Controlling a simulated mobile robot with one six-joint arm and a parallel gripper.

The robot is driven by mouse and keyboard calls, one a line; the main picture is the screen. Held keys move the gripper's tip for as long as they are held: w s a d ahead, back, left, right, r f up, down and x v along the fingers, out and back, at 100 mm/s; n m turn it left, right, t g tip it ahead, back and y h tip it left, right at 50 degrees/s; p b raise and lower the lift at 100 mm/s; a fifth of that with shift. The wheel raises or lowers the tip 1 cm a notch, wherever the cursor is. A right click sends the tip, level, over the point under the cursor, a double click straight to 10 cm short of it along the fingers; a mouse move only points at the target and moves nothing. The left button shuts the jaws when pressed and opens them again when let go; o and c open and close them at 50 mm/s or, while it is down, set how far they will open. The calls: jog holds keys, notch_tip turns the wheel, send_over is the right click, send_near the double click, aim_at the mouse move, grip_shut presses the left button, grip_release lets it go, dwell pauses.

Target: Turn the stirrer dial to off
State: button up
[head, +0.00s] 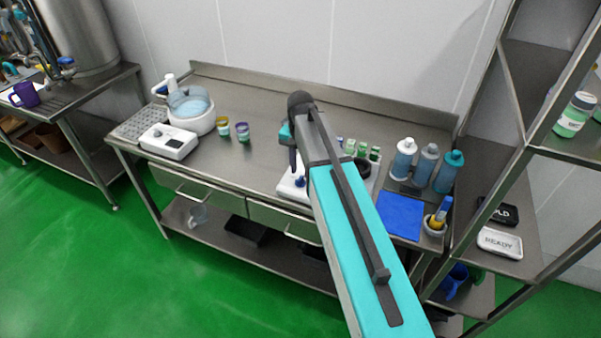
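A white device (285,190), which looks like the stirrer, sits near the front edge of the middle table, mostly hidden behind my arm. A small dark blue knob (299,183) shows on it and appears to be the dial; its setting is too small to read. My gripper (293,168) hangs from the arm's end, pointing down above the white device and close to the knob in the picture. I cannot tell whether it touches the knob. The fingers are small and dark, and their opening does not show.
A white bath (201,124), a white box with a display (168,142) and two small cups (223,127) (242,132) stand left. Green-capped vials (362,149), several bottles (428,160) and a blue mat (399,216) are right. A metal shelf rack (487,145) borders the right side.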

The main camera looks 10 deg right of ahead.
aim_at(301, 178)
jog(key=shift+f+p, duration=0.45)
jog(key=shift+f, duration=1.1)
grip_shut()
